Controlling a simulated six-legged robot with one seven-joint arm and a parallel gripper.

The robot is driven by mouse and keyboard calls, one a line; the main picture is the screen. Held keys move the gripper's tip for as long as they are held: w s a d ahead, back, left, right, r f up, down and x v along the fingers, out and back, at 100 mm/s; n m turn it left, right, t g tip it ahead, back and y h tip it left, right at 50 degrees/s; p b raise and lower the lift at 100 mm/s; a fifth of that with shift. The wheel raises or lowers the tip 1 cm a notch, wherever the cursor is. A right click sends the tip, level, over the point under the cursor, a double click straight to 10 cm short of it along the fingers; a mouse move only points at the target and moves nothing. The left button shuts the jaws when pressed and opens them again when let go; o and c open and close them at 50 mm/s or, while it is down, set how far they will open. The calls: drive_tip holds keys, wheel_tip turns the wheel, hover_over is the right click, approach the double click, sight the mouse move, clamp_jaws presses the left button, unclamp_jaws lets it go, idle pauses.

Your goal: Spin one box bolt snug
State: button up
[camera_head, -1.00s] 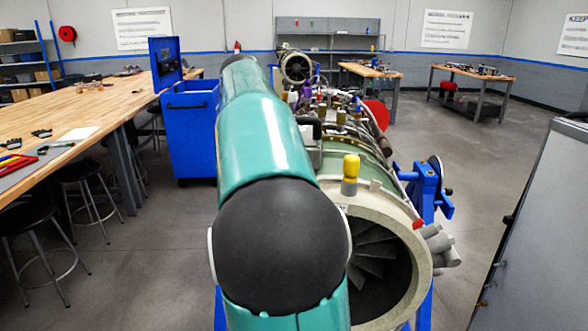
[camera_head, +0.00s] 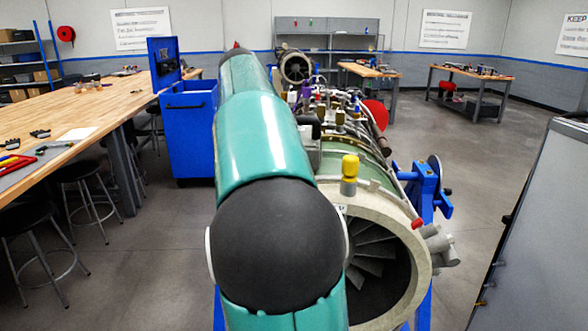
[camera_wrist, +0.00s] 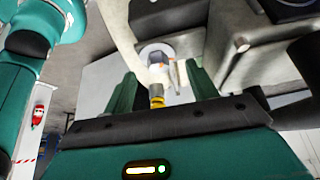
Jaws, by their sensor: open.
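In the wrist view my gripper (camera_wrist: 162,72) is open, with its two green fingers standing apart. A small fitting with a grey head, an orange patch and a yellow band (camera_wrist: 156,96) shows in the gap between the fingers. I cannot tell whether it is the box bolt or whether a finger touches it. A grey metal box (camera_wrist: 248,46) is just right of the fingers. In the head view the turbine engine (camera_head: 425,243) lies on a blue stand (camera_head: 428,188). My teal arm covers its left side, and my gripper is not visible there.
A yellow-capped fitting (camera_head: 349,168) rises from the engine's near end. A blue cabinet (camera_head: 190,135) and a long wooden workbench (camera_head: 95,108) stand left. A grey cabinet (camera_head: 540,220) stands close on the right. Open floor (camera_head: 490,170) lies between it and the engine.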

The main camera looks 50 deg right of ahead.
drive_tip(key=shift+r, duration=2.05)
drive_tip(key=shift+c, duration=0.3)
